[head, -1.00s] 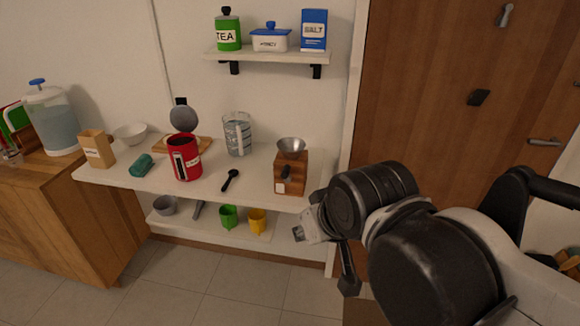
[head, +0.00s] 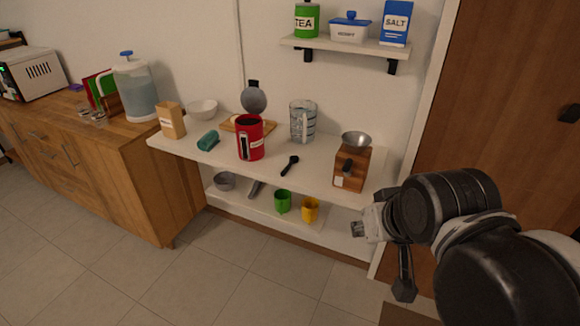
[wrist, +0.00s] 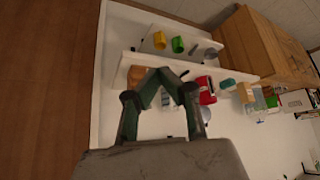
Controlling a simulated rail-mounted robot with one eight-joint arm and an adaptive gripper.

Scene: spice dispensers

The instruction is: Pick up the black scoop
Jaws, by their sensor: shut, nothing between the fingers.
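The black scoop (head: 290,165) lies on the white upper shelf, between the red canister (head: 250,138) and the wooden grinder (head: 352,165). My gripper (head: 358,229) is in front of and to the right of the shelf, apart from the scoop. In the wrist view my gripper (wrist: 157,72) has its fingertips together with nothing between them.
A glass jug (head: 303,122), teal cloth (head: 208,140), paper bag (head: 171,120) and white bowl (head: 202,109) share the shelf. Green (head: 283,201) and yellow (head: 310,209) cups stand below. A wooden cabinet (head: 130,180) is at left. Floor in front is clear.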

